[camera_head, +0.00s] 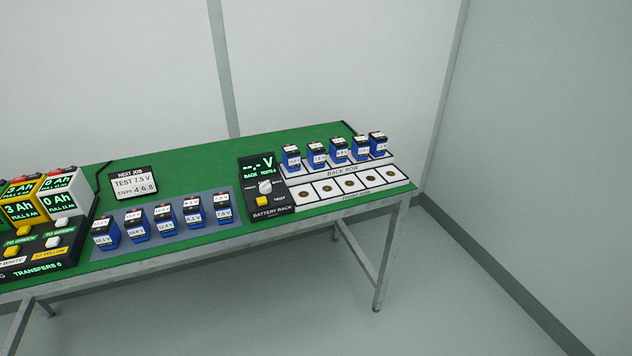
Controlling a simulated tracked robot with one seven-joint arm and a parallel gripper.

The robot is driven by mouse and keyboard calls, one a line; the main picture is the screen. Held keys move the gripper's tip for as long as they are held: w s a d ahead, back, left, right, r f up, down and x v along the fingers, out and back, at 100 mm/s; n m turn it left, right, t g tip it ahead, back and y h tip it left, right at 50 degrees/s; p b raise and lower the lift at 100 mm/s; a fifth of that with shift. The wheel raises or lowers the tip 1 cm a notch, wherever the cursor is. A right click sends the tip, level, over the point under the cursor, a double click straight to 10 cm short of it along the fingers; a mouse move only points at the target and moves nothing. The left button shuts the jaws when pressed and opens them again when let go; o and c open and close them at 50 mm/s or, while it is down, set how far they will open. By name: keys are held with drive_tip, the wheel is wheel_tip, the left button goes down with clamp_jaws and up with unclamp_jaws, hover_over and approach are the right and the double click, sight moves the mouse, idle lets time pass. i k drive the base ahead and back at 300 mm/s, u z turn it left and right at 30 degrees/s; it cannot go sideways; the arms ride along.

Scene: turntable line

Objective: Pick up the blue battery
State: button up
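Several blue batteries with black tops and white voltage labels are in view. One group stands in a row on a grey-blue mat (170,242) at the table's front; its rightmost battery (223,209) carries a small label that seems to read about 7.5 V. The mat's leftmost battery (105,233) stands near the transfers box. The other group stands in the back row of the battery rack (403,183), from a left battery (291,158) to a right battery (378,145). The frame does not single out one blue battery. My gripper is not in view.
The rack's front row shows empty round contacts. Its black tester (271,211) has a blank "-.- V" display, a knob and a yellow button. A sign (134,186) reads "TEST 7.5 V". A transfers box (40,255) with displays stands left. The green tabletop (200,165) is clear behind.

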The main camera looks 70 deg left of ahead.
sight(223, 201)
drive_tip(key=z, duration=0.6)
drive_tip(key=k, duration=2.7)
drive_tip(key=u, duration=1.45)
drive_tip(key=i, duration=1)
drive_tip(key=z, duration=0.15)
